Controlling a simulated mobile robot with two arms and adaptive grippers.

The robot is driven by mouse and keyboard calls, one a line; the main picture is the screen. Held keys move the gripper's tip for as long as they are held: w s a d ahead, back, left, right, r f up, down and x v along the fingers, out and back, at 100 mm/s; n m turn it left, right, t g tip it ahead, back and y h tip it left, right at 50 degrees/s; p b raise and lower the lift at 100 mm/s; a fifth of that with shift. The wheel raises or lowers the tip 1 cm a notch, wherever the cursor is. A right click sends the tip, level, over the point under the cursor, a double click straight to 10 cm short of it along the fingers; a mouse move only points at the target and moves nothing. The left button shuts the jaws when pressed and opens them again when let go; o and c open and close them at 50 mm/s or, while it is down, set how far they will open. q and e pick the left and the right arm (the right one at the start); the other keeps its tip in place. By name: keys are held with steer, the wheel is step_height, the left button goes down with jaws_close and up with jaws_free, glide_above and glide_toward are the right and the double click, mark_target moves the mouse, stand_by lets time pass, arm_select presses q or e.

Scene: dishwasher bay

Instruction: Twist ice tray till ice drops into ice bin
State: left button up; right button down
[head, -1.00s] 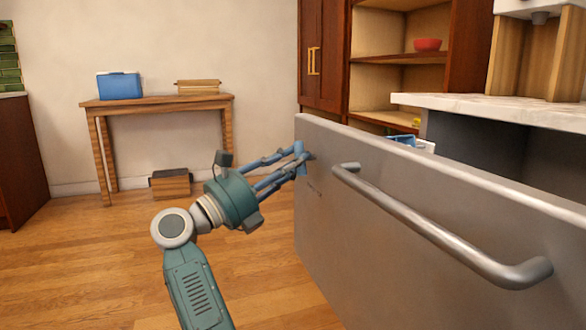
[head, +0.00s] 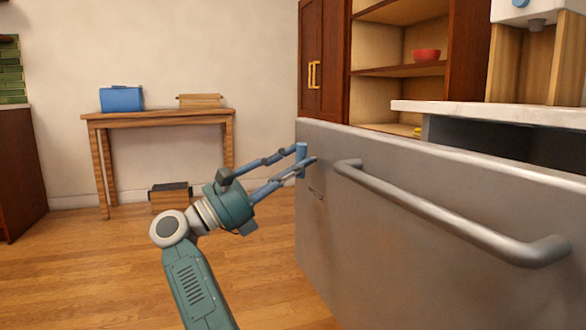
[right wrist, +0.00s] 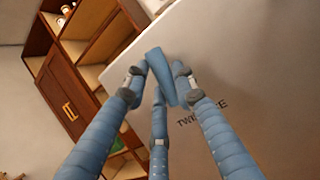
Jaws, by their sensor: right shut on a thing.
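A blue lever-like piece (head: 302,152) stands out from the upper left of a large grey metal panel (head: 400,235). It also shows in the right wrist view (right wrist: 159,72), between my fingers. My right gripper (head: 308,160) comes from the left and is shut on this blue piece, close to the panel face. Partly hidden dark lettering is on the panel beside my fingers in the right wrist view. I cannot make out an ice tray, ice or an ice bin. My left gripper is not in view.
A long bar handle (head: 450,218) sticks out from the panel, right of my gripper. A white counter (head: 490,112) and wooden shelves (head: 400,70) stand behind. A wooden table (head: 160,117) with a blue box (head: 121,99) is at the back left.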

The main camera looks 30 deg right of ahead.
steer(key=shift+m+g+b, duration=0.35)
steer(key=shift+m+g, duration=1.25)
steer(key=shift+m, duration=1.2)
steer(key=shift+m+g+y, duration=0.3)
steer(key=shift+m+g, duration=0.3)
steer(key=shift+m, duration=0.2)
steer(key=c, duration=1.4)
jaws_free()
steer(key=shift+r, duration=0.1)
step_height(320, 180, up, 10)
steer(key=shift+c, duration=0.6)
